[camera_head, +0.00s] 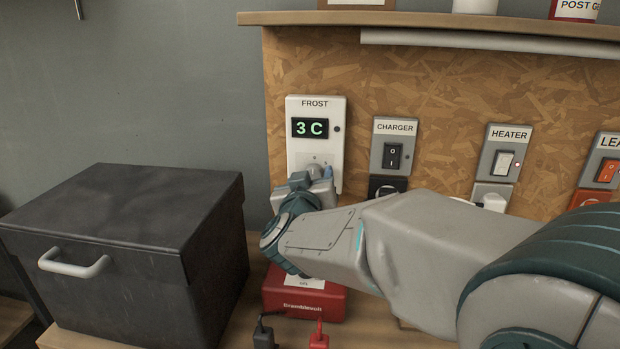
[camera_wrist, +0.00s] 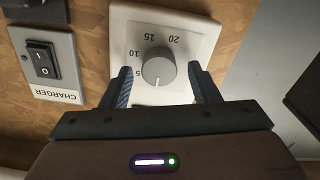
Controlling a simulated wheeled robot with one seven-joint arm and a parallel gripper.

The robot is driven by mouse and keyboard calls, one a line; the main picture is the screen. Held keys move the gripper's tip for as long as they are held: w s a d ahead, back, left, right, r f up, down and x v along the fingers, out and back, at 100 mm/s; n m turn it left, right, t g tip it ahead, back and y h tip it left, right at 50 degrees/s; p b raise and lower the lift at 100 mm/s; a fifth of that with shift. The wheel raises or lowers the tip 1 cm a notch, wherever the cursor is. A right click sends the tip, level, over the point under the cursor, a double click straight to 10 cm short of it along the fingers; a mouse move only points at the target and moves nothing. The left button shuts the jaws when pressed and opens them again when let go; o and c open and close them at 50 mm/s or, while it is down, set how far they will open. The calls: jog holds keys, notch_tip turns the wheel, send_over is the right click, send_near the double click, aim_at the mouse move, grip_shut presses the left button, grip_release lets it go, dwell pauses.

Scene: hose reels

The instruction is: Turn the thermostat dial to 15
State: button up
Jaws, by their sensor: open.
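The thermostat is a white wall panel (camera_head: 332,150) labelled FROST, with a green display (camera_head: 317,128) reading 3 C. In the wrist view, which looks upside down, its round grey dial (camera_wrist: 158,68) stands out from the panel (camera_wrist: 200,28), with 5, 10, 15 and 20 printed around it. A pale mark on the dial points toward the bottom of that picture, away from 15. My gripper (camera_wrist: 160,72) is open, with one finger on each side of the dial and visible gaps. In the head view my gripper (camera_head: 316,180) partly covers the dial.
Switch plates for CHARGER (camera_head: 395,146) and HEATER (camera_head: 502,152) are to the right on the chipboard. A red box (camera_head: 325,304) sits below my wrist. A dark lidded box (camera_head: 120,265) stands at left. A shelf (camera_head: 430,20) runs above.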

jog(key=shift+c, duration=0.3)
jog(key=c, duration=0.9)
